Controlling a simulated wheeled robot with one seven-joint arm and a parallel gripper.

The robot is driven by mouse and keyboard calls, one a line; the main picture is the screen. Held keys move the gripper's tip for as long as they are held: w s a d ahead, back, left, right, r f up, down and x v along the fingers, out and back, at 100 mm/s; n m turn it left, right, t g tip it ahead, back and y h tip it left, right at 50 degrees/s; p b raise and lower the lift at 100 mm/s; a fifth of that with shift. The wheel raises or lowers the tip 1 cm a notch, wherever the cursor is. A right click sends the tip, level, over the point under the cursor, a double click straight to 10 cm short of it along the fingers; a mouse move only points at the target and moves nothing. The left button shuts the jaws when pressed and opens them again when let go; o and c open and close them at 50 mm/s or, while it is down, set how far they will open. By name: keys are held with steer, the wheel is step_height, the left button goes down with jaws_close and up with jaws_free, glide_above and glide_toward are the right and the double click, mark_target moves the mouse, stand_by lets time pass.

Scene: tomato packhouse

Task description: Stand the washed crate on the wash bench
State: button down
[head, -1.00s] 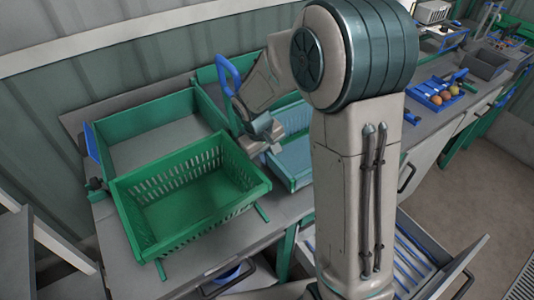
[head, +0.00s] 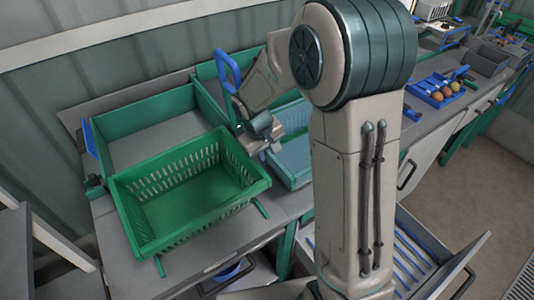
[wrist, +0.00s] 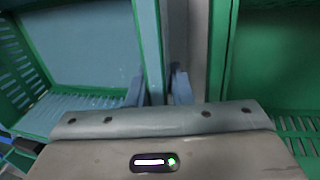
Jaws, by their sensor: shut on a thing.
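A green-rimmed crate with a pale blue, wet-looking inside, which I take as the washed crate (head: 290,160), is right of my gripper in the head view, partly behind my arm. In the wrist view this crate (wrist: 80,45) fills the left side. My gripper (head: 262,142) is shut on its side wall, the one facing the green slotted crate; in the wrist view the gripper's fingers (wrist: 160,90) stand on either side of that wall. Whether the crate is raised or resting is hidden. The wash bench (head: 185,240) is grey and runs under the crates.
A green slotted crate (head: 145,243) stands empty at the front left, a narrow gap from the held wall. A green-walled tray (head: 125,110) is behind it. A blue tray with round fruit (head: 440,88) lies farther right. An open drawer (head: 425,240) juts out below.

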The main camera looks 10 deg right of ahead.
steer(key=shift+f+b, duration=0.55)
steer(key=shift+b, duration=0.05)
steer(key=c, duration=1.2)
jaws_free()
steer(key=c, duration=0.3)
steer(key=shift+c, duration=0.2)
steer(key=shift+w+d+p+v, duration=0.1)
steer(key=shift+d+p+v, duration=0.1)
steer(key=shift+p+v, duration=0.8)
steer(key=shift+w+d+p+v, duration=0.1)
steer(key=shift+d+p+v, duration=0.15)
steer(key=shift+p+v, duration=0.75)
steer(key=shift+w+d+p+v, duration=0.15)
steer(key=shift+p+v, duration=0.3)
steer(key=shift+v, duration=1)
steer(key=shift+s+r, duration=0.1)
steer(key=shift+s, duration=0.05)
